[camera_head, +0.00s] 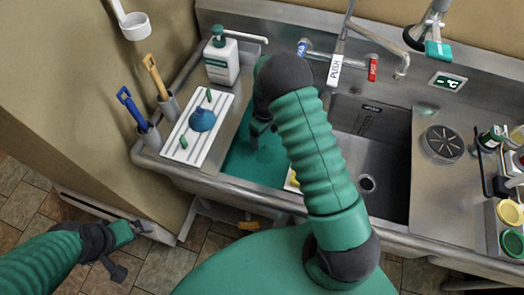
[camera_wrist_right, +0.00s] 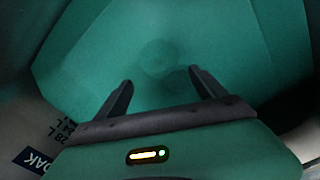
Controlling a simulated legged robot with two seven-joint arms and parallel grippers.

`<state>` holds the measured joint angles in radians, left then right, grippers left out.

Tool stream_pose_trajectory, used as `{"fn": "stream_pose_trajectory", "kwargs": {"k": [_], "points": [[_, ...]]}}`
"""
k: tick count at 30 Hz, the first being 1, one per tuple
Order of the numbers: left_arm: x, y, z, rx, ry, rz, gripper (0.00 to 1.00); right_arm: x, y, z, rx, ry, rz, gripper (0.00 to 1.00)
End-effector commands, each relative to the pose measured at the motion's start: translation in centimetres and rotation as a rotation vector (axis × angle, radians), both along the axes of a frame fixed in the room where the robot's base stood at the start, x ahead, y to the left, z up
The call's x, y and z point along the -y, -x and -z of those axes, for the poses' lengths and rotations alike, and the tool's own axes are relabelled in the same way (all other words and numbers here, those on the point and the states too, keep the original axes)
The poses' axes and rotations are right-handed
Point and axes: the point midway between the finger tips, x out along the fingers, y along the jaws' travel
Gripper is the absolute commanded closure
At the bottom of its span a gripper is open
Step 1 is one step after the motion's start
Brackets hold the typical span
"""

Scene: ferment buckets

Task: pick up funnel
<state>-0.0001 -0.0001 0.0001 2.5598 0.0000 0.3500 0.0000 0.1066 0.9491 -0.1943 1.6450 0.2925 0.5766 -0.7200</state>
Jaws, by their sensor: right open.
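The blue funnel (camera_head: 202,119) sits wide end down, spout up, on a white ribbed drain rack (camera_head: 173,151) at the left end of the steel counter. My right gripper (camera_head: 262,133) is right of the funnel and apart from it, over the green-filled left basin (camera_head: 247,165). In the right wrist view its two fingers (camera_wrist_right: 158,95) stand apart with nothing between them, above a green surface with a faint round mark. The funnel is not visible there. My left gripper (camera_head: 132,238) is low at the left over the floor, away from the counter; its jaw opening is unclear.
Small green pieces (camera_head: 183,142) lie on the rack near the funnel. A pump bottle (camera_head: 221,60) stands behind it. Brushes in holders (camera_head: 148,136) stand left of it. The tap (camera_head: 340,50) and empty right basin (camera_head: 375,150) are to the right.

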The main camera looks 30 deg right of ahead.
Motion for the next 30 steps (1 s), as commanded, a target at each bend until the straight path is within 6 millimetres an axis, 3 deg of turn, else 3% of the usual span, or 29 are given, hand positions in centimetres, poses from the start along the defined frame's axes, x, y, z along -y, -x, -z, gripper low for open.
{"fn": "stream_pose_trajectory", "kwargs": {"k": [3,8,15,23,30], "points": [[0.0,0.0,0.0,0.000,0.000,0.000,0.00,0.0,0.1,2.7,-0.003,0.000,-0.001,0.19],[0.0,0.0,-0.1,0.000,0.000,0.000,0.00,0.0,0.1,4.3,0.000,0.000,0.001,0.19],[0.0,0.0,-0.6,0.000,0.000,0.000,0.00,0.1,0.2,8.5,0.000,0.000,0.000,0.19],[0.0,0.0,-0.6,0.000,0.000,0.000,0.00,0.1,0.1,9.2,0.003,0.000,0.001,0.19],[0.0,0.0,-0.6,0.000,0.000,0.000,0.00,0.1,0.1,9.2,0.002,0.000,0.001,0.46]]}}
